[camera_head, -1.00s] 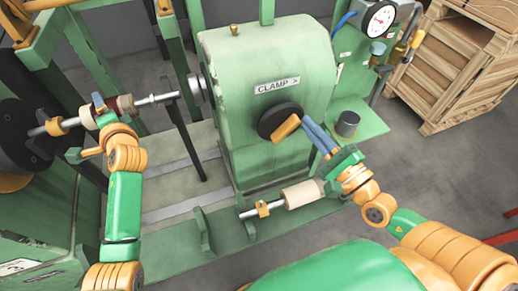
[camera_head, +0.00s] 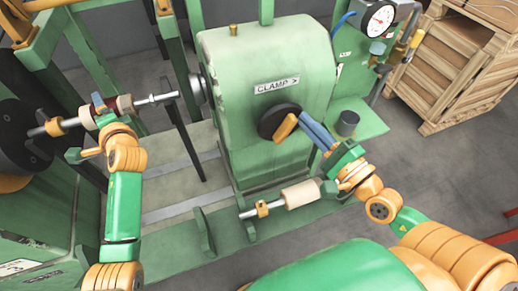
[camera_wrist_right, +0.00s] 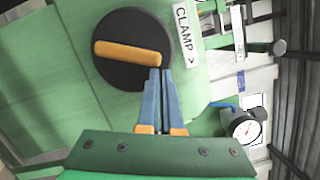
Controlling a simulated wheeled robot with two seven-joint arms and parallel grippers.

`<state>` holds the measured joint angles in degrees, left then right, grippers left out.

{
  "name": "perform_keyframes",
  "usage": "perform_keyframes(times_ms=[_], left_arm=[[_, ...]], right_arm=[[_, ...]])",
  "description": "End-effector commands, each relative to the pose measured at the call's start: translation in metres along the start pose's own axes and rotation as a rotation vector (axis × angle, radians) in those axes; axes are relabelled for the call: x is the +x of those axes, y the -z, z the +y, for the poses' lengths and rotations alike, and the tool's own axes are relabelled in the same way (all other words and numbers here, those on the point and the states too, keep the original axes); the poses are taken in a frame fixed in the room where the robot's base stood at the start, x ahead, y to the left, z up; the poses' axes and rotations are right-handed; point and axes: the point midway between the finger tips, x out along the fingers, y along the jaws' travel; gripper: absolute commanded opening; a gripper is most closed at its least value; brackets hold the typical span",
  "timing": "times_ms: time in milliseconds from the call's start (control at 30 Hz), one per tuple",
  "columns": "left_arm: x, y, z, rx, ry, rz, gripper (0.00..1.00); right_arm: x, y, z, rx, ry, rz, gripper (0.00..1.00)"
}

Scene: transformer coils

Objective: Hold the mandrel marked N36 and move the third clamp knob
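A second beige roll (camera_head: 300,194) on a shaft is below the housing, near my right wrist. A pressure gauge (camera_head: 379,19) stands at the upper right, with a dark cup (camera_head: 347,123) on a green shelf. Wooden crates (camera_head: 455,65) stand on the floor at the right.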

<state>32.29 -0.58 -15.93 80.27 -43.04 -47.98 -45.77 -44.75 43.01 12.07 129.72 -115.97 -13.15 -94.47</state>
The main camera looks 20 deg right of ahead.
Motion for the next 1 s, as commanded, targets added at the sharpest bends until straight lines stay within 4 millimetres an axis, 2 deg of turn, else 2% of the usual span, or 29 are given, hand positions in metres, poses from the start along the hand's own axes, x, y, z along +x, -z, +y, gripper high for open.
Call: perform_keyframes(times_ms=[1000], left_arm=[[-0.0001,-0.0002,-0.0017,0.001,0.003,0.0,0.0]], right_arm=[[0.0022,-0.0089,-0.0054,0.001,0.003,-0.002,0.0]])
